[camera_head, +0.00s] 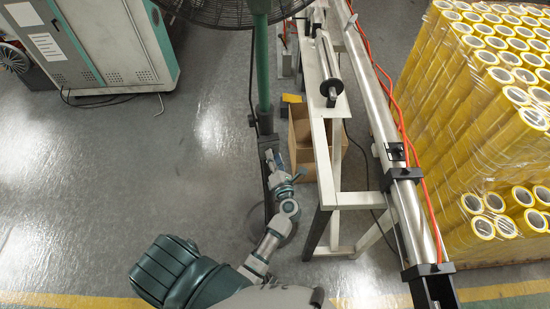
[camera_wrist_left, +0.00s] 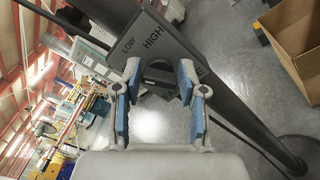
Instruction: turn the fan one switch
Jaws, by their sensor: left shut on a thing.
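The fan (camera_head: 232,12) stands at the top of the head view on a green pole (camera_head: 263,75). Its dark control box (camera_wrist_left: 165,42) fills the upper middle of the left wrist view, with the labels LOW and HIGH on its face. A dark switch knob (camera_wrist_left: 158,76) sits on that face. My left gripper (camera_wrist_left: 159,80) has its blue-padded fingers on both sides of the knob and is shut on it. In the head view the left gripper (camera_head: 274,160) is at the lower pole, where it partly hides the box. My right gripper is not in view.
A white-framed machine stand (camera_head: 325,160) is close to the right of the pole. An open cardboard box (camera_head: 301,135) stands beside the pole. Stacked yellow tape rolls (camera_head: 480,120) fill the right. A cabinet (camera_head: 95,45) is at upper left. The floor on the left is clear.

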